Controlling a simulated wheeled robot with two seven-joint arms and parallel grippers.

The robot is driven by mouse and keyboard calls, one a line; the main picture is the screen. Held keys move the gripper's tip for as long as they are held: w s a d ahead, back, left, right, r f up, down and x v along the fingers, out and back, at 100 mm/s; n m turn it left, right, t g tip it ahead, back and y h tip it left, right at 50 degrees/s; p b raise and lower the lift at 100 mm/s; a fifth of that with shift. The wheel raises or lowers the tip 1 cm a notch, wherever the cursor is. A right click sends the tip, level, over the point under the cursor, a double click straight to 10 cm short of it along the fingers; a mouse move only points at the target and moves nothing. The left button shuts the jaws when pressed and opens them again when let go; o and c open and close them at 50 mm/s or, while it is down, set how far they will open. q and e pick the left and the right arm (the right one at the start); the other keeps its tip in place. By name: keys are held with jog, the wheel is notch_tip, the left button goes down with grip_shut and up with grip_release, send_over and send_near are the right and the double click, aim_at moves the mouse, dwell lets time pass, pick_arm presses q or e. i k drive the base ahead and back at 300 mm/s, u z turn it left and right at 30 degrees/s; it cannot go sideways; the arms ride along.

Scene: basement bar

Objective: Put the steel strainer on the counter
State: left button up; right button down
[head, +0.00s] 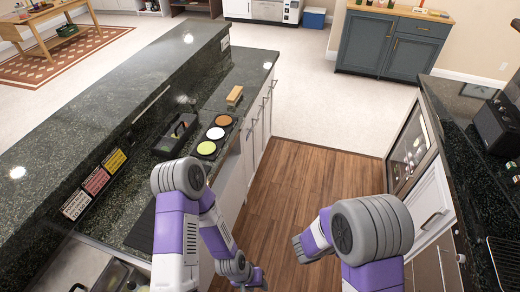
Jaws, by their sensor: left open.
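I cannot make out a steel strainer in the head view. The dark green stone counter (255,68) runs along the left, with a raised bar top (95,90) behind it. My left gripper (258,281) is low at the bottom edge, over the wooden floor beside the white cabinets, partly cut off by the frame. It is open, with nothing visible in it. My right arm comes in at the lower right, and its gripper does not show.
A metal sink (72,266) is at the lower left. On the counter stand a black caddy (174,136), a black tray with three coloured rounds (217,133) and a wooden block (234,96). Another counter (463,150) bounds the right. The wooden floor (305,175) between is clear.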

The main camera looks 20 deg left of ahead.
aim_at(132, 190)
jog(key=i, duration=0.75)
jog(key=u, duration=3.6)
jog(key=i, duration=0.5)
jog(key=z, duration=0.05)
